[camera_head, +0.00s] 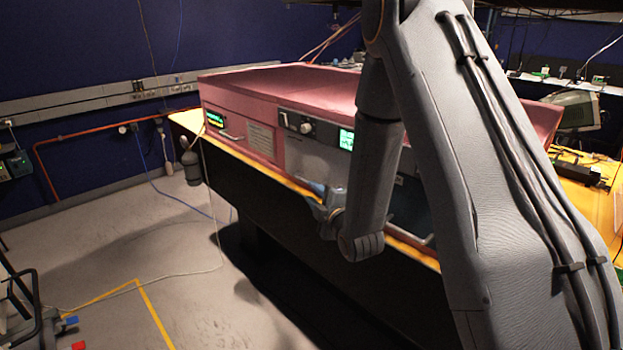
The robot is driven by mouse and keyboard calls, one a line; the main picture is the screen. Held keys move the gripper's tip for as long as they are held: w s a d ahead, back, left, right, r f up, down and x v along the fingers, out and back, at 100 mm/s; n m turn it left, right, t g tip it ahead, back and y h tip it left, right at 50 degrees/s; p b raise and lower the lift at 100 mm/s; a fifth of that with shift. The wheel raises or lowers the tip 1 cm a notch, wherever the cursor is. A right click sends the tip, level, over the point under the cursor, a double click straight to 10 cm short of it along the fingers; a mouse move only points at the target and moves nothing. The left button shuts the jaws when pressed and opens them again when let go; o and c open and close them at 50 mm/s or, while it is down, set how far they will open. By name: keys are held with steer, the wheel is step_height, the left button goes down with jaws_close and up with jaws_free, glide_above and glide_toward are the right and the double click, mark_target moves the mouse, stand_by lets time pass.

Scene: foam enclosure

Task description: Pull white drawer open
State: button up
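A pale grey-white front panel (309,157) is set in the pink foam enclosure (290,82), under a strip with a knob and a green display. It may be the white drawer, but no handle on it shows, and its right part is hidden behind my arm. It looks flush with the enclosure's front. My gripper (318,189) is in front of the panel's lower edge, near the bench's yellow edge. A bluish tip shows pointing left. I cannot tell whether it touches anything or how far apart the fingers are.
A pink front (260,138) with a handle, a label and a green display is left of the panel. The enclosure stands on a dark bench with a yellow edge (275,174). Floor (120,240) at left is mostly clear.

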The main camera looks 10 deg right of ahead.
mark_target(306, 182)
steer(key=shift+d+r+p+x, duration=0.15)
steer(key=shift+p+x, duration=0.3)
steer(key=shift+x, duration=0.8)
steer(key=shift+r+p+x, duration=0.15)
steer(key=shift+p+x, duration=0.25)
steer(key=shift+x, duration=0.9)
steer(key=shift+d+r+p+x, duration=0.15)
steer(key=shift+p+x, duration=0.3)
steer(key=shift+x, duration=0.8)
steer(key=shift+w, duration=0.1)
steer(key=shift+n, duration=0.3)
jaws_close()
